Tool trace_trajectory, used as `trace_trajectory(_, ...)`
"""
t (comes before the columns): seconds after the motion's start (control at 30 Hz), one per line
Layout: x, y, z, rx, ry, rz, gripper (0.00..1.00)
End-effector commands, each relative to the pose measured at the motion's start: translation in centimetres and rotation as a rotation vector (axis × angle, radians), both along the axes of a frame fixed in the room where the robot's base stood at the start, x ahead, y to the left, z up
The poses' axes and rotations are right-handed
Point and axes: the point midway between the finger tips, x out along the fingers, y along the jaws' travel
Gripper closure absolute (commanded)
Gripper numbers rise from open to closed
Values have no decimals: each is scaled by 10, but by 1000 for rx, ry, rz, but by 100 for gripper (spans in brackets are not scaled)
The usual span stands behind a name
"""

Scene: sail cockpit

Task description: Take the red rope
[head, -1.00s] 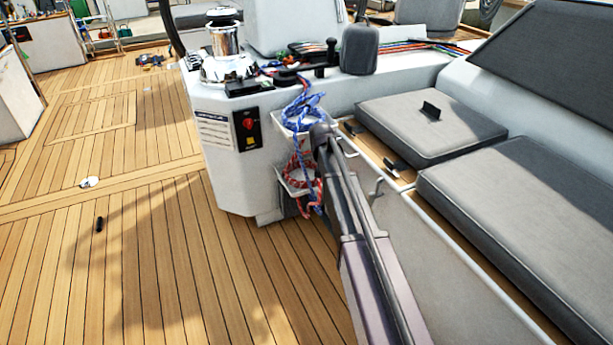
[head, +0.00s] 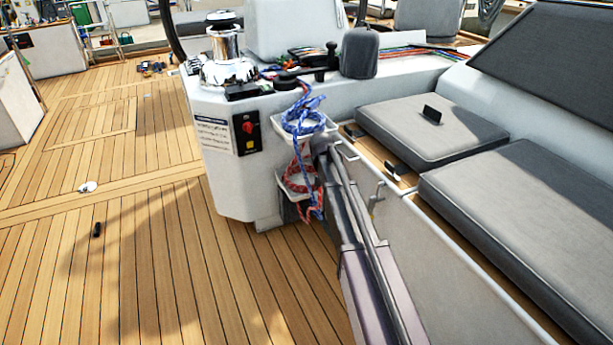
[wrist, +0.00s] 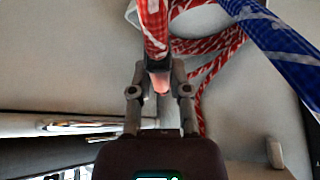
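The red rope (head: 300,180) is a red-and-white coil hanging at the lower white bin on the console's side, below the blue rope (head: 303,116). My gripper (wrist: 161,78) is at the red rope. In the wrist view, a red strand (wrist: 154,25) comes down between its two fingers, which are drawn in close on both sides of it. More red loops pass behind and to the right of the fingers. In the head view my arm hides the fingertips and part of the coil.
The blue rope crosses the upper right of the wrist view (wrist: 272,42), near the red loops. The white console (head: 222,165) carries a chrome winch (head: 226,58). Cushioned seats (head: 430,125) stand to the right. The wooden deck (head: 150,270) at left is mostly clear.

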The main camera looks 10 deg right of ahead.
Motion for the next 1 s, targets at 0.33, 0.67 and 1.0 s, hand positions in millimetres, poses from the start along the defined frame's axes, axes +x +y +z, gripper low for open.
trace_trajectory(0.33,1,0,0,1,-1,0,100)
trace_trajectory(0.67,0,0,8,0,-1,0,100)
trace_trajectory(1.0,0,0,20,0,-1,0,100)
